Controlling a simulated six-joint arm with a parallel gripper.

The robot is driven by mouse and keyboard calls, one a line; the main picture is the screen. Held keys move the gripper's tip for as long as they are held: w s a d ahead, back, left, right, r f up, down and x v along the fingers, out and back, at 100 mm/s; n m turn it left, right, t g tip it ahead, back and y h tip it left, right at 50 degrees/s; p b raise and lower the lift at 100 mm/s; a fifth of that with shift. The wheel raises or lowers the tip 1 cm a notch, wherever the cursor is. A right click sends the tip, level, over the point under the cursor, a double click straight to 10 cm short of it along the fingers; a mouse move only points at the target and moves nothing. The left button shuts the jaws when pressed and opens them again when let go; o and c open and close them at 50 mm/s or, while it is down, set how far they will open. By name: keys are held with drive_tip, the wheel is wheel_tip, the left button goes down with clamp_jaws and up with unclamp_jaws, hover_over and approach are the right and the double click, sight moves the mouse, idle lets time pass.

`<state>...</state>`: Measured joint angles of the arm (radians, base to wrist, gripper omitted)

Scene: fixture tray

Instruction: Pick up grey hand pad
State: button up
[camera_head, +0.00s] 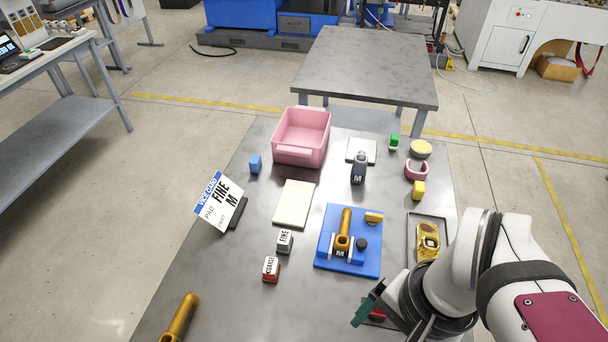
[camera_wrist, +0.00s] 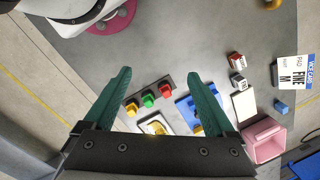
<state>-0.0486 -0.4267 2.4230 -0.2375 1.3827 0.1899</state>
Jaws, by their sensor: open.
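The grey hand pad (camera_head: 284,241), a small block lettered FINE, lies on the bench left of the blue fixture, just behind the red block lettered COARSE (camera_head: 271,268). In the wrist view the grey pad (camera_wrist: 239,81) lies right of my fingers, below the red block (camera_wrist: 236,60). My gripper (camera_wrist: 159,73) is open, with its two green fingers wide apart and nothing between them. In the head view a green finger (camera_head: 366,304) shows at the lower right, apart from the grey pad. The other finger is not clear there.
The blue fixture (camera_head: 366,262) holds a brass part. A cream plate (camera_head: 293,204) lies behind the grey pad. A sign (camera_head: 219,203) reads FINE, M. A pink bin (camera_head: 302,136) stands farther back. A button panel (camera_wrist: 150,97) lies below my fingers.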

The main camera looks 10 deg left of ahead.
drive_tip(key=w+a+r+m, duration=0.1)
drive_tip(key=w+a+m, duration=0.15)
drive_tip(key=w, duration=0.55)
drive_tip(key=m+h, duration=0.2)
drive_tip(key=m, duration=0.6)
hover_over(287, 236)
wheel_tip(287, 236, down, 9)
wheel_tip(287, 236, down, 14)
drive_tip(key=shift+s+f, duration=0.1)
drive_tip(key=shift+f, duration=0.1)
drive_tip(key=c, duration=1.3)
drive_tip(key=shift+r, duration=0.5)
drive_tip(key=shift+c, duration=0.2)
wheel_tip(287, 236, up, 3)
drive_tip(key=shift+f, duration=0.1)
drive_tip(key=d+r, duration=0.2)
drive_tip(key=d, duration=0.2)
drive_tip(key=d+r, duration=0.5)
drive_tip(key=d, duration=0.2)
drive_tip(key=shift+d+r, duration=0.15)
drive_tip(key=shift+d, duration=0.2)
